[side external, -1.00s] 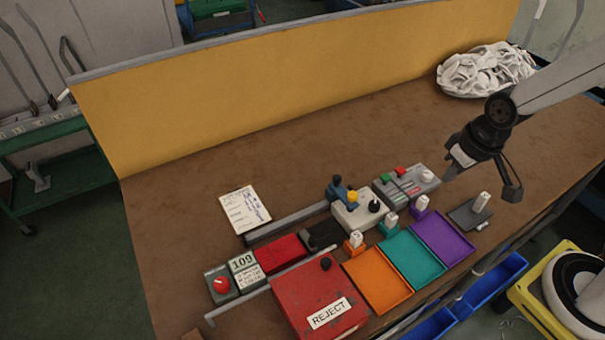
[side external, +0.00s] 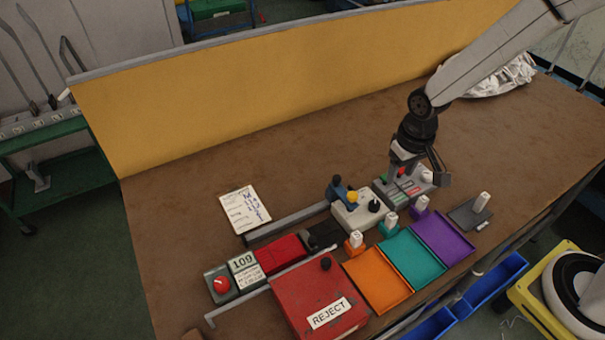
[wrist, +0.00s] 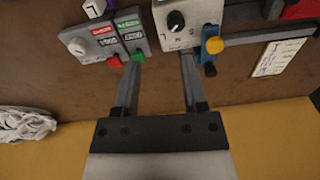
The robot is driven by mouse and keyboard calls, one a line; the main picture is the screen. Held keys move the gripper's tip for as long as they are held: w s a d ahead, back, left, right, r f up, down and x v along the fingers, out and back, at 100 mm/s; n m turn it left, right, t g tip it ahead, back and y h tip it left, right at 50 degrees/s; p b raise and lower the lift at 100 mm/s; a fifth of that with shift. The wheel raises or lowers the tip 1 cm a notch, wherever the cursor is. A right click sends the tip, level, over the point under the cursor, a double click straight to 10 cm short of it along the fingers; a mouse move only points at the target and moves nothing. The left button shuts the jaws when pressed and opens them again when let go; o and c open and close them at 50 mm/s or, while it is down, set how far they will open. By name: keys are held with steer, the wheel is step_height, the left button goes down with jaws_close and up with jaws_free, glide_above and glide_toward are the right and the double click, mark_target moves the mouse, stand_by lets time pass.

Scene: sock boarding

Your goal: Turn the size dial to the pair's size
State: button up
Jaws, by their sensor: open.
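A white box (side external: 356,211) carries a black knob (side external: 375,206) and a yellow-and-blue lever (side external: 346,192). Right of the box is a grey panel (side external: 382,187) with a white knob (wrist: 78,46), a red button (wrist: 114,62) and a green button (wrist: 138,56).
Orange (side external: 378,282), teal (side external: 412,260) and purple (side external: 444,236) trays lie in front with small white-topped posts. A red REJECT box (side external: 300,290) and a written card (side external: 244,210) are left. White socks (side external: 505,76) are piled at back right. The table's back left is clear.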

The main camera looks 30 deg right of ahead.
mark_target(375, 202)
steer(key=shift+m+g, duration=0.3)
steer(key=shift+g, duration=0.1)
steer(key=w+a+f, duration=0.1)
steer(key=f, duration=0.1)
steer(key=w+a+f, duration=0.1)
steer(key=w, duration=0.1)
steer(key=shift+a+f, duration=0.1)
steer(key=shift+f, duration=0.3)
steer(key=shift+f, duration=0.15)
steer(key=shift+f, duration=3.75)
jaws_close()
